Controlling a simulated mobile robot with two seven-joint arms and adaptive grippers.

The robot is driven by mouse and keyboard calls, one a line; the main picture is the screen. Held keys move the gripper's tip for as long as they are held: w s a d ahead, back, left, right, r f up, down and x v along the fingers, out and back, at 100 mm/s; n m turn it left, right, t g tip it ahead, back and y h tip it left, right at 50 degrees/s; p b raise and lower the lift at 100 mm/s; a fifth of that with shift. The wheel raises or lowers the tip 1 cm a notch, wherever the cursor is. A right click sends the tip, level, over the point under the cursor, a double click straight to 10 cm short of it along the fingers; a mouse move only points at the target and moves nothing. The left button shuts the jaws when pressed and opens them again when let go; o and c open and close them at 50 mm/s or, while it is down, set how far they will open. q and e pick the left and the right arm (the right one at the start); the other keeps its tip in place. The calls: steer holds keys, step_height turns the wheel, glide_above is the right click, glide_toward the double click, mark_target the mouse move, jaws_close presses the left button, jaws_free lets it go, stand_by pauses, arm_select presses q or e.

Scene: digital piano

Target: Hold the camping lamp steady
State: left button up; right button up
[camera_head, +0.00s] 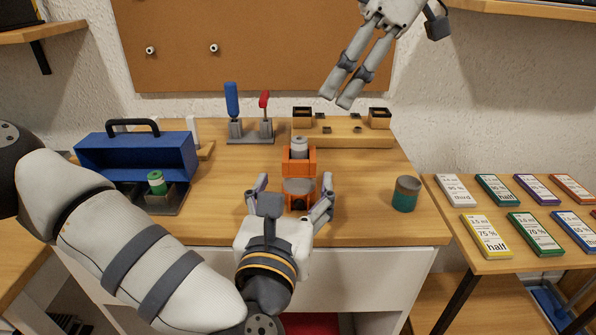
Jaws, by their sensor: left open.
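The camping lamp (299,167), orange with a grey top and a pale band lower down, stands upright near the middle of the table. My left gripper (292,191) comes in from the front, with its open fingers on either side of the lamp's lower part. I cannot tell whether the fingers touch it. The gripper's body hides part of the area in front of the lamp base. My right gripper (338,97) hangs at the upper right, above the back of the table, with nothing visible in it. Its fingers look close together and parallel; their opening is unclear.
A blue toolbox (135,157) with a green cylinder (157,182) stands left. A rack with blue and red tools (250,135) and a wooden block (345,138) stand behind. A teal cup (405,195) stands right. Labelled cards (485,235) lie on a side table.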

mark_target(296, 181)
arm_select(q)
steer(key=w, duration=0.3)
steer(key=w+d, duration=0.1)
steer(key=w, duration=0.1)
steer(key=c, duration=1.5)
steer(key=shift+o, duration=0.2)
steer(key=shift+f, duration=0.1)
